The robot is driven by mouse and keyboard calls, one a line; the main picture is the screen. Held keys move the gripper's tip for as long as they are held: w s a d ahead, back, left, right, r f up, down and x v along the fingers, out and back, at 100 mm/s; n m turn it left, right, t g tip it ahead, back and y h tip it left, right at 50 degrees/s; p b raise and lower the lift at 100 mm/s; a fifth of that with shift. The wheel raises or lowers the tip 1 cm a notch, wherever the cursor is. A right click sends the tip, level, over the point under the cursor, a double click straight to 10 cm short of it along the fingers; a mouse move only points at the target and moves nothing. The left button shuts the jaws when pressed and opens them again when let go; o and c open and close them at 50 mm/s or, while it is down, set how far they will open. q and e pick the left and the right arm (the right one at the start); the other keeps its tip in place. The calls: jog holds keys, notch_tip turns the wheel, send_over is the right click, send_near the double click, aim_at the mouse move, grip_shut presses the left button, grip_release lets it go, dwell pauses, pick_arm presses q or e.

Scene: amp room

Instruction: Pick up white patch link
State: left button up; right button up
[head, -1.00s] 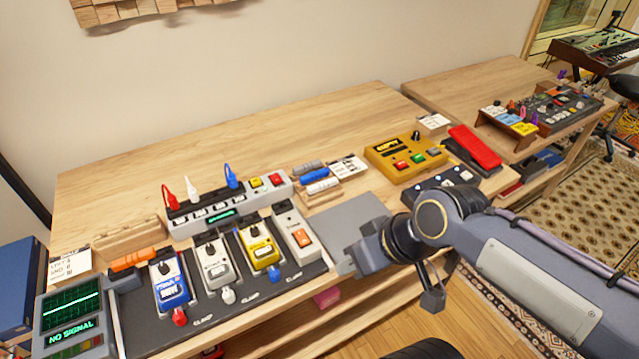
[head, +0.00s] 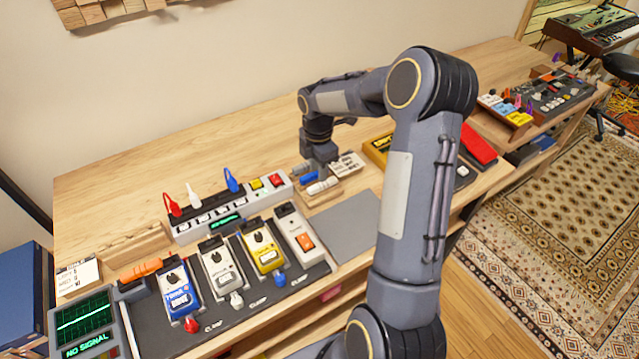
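A small wooden rack (head: 325,197) near the middle of the table holds short cylindrical links. The white patch link (head: 323,186) lies at its front, with a blue link (head: 310,176) behind it. A grey link farther back is largely covered by my gripper. My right gripper (head: 317,165) reaches down over the rack from behind, close above the links. Its fingertips are small and partly hidden, so I cannot tell whether they are open or touching a link. My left gripper is not in view.
A power strip with red, white and blue plugs (head: 231,180) stands left of the rack. Several pedals sit on a dark board (head: 235,312) in front. A grey pad (head: 345,228) is bare.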

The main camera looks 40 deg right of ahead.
aim_at(317, 186)
jog(key=f, duration=0.3)
jog(key=f+p, duration=0.1)
jog(key=f, duration=0.2)
jog(key=shift+w+a, duration=0.15)
jog(key=shift+w, duration=0.05)
jog(key=shift+r, duration=0.1)
grip_shut()
